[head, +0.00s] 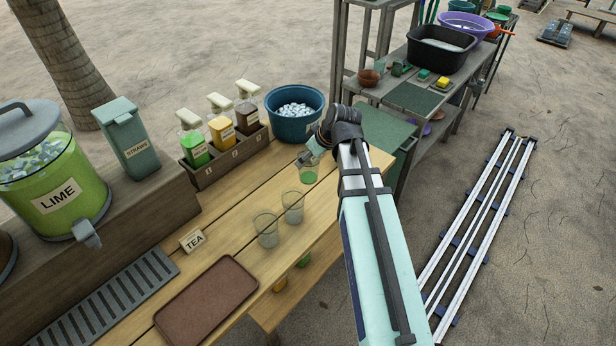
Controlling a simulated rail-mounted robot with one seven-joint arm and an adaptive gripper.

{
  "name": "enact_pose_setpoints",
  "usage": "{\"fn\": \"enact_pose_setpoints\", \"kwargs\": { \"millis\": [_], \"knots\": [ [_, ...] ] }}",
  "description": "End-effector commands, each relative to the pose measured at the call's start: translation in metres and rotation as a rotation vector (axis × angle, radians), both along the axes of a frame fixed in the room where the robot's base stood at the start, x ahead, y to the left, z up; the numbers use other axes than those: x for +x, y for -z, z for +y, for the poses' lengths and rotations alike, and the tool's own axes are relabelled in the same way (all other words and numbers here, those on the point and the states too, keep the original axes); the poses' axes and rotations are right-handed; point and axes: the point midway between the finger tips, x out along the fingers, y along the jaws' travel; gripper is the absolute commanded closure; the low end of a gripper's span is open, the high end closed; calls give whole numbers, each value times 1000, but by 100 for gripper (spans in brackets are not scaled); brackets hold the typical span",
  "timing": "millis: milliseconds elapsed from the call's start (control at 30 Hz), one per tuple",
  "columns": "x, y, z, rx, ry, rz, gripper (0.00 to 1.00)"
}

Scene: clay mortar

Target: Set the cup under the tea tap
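Two clear, empty-looking cups stand upright on the wooden counter, one nearer cup (266,232) and one farther cup (293,209). A third cup with green contents (309,174) stands behind them. My gripper (308,158) is at that green cup's rim, partly hidden by my wrist; whether its fingers are open or touch the cup is too small to tell. A TEA sign (193,240) stands on the counter. The lime dispenser (52,190) has a grey tap (88,234). No tap marked tea shows clearly; a dark rounded edge (5,262) is cut off at far left.
A brown tray (207,304) and a grey drip grate (110,300) lie on the near counter. A rack of pump bottles (228,157) and a blue tub of ice (294,118) stand at the back. A straws box (131,145) is by the lime dispenser. Counter around the TEA sign is clear.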

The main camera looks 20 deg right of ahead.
Motion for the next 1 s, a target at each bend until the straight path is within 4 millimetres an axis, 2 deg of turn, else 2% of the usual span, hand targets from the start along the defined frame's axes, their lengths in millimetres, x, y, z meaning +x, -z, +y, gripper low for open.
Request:
{"fn": "enact_pose_setpoints", "kwargs": {
  "millis": [100, 300, 567, 833, 1000],
  "knots": [
    [-1, 22, 0, 1, 1, 3, 78],
    [0, 47, 0, 1, -1, 0, 78],
    [0, 59, 0, 0, 1, 0, 78],
    [0, 86, 0, 1, 0, 1, 78],
    [0, 93, 0, 1, 1, -1, 78]
  ]
}}
